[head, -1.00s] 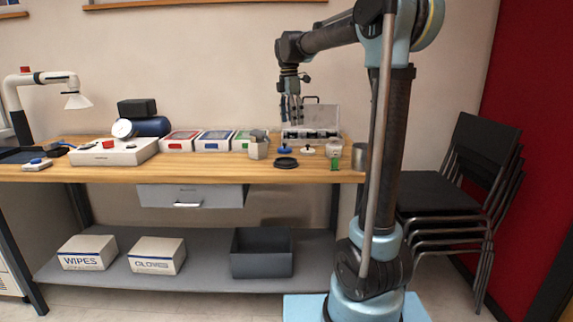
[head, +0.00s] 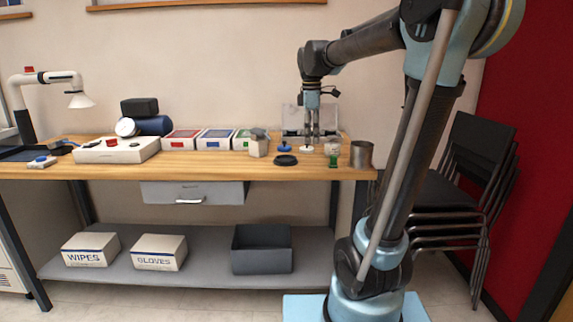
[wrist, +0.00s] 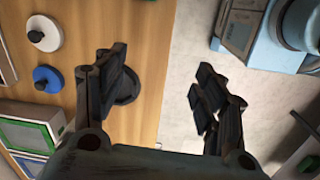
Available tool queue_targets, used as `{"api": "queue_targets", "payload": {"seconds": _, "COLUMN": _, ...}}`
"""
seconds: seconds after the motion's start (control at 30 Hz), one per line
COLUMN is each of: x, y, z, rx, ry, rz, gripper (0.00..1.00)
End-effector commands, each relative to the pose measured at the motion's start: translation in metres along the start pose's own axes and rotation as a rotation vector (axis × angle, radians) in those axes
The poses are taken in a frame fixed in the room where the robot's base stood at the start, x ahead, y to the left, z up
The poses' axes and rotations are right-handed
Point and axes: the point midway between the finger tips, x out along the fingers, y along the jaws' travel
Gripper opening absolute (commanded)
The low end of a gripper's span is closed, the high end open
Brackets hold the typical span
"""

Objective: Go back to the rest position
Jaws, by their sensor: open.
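My gripper (head: 312,137) hangs pointing down above the right part of the wooden bench in the head view. In the wrist view my gripper (wrist: 160,78) is open, its two black fingers wide apart with nothing between them. The left finger is over the bench edge and partly hides a black disc (wrist: 128,88). The right finger is over the pale floor. My arm reaches in from the right.
The bench top (head: 225,167) holds a blue disc (head: 284,148), a white disc (head: 306,149), a green-based piece (head: 333,160), a metal cup (head: 361,154) and coloured trays (head: 215,140). Stacked black chairs (head: 470,180) stand right of my arm.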

Motion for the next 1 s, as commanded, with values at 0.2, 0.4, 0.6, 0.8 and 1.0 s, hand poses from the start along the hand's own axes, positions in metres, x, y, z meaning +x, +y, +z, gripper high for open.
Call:
{"api": "queue_targets", "payload": {"seconds": 0.2, "x": 0.033, "y": -0.057, "z": 0.04, "rx": 0.295, "ry": 0.02, "rz": 0.023, "gripper": 0.64}}
{"api": "queue_targets", "payload": {"seconds": 0.4, "x": 0.07, "y": -0.107, "z": 0.068, "rx": 0.562, "ry": 0.042, "rz": 0.042, "gripper": 0.64}}
{"api": "queue_targets", "payload": {"seconds": 0.6, "x": 0.113, "y": -0.157, "z": 0.09, "rx": 0.83, "ry": 0.069, "rz": 0.057, "gripper": 0.64}}
{"api": "queue_targets", "payload": {"seconds": 0.8, "x": 0.162, "y": -0.203, "z": 0.106, "rx": 1.096, "ry": 0.1, "rz": 0.068, "gripper": 0.64}}
{"api": "queue_targets", "payload": {"seconds": 1.0, "x": 0.208, "y": -0.239, "z": 0.117, "rx": 1.32, "ry": 0.129, "rz": 0.076, "gripper": 0.64}}
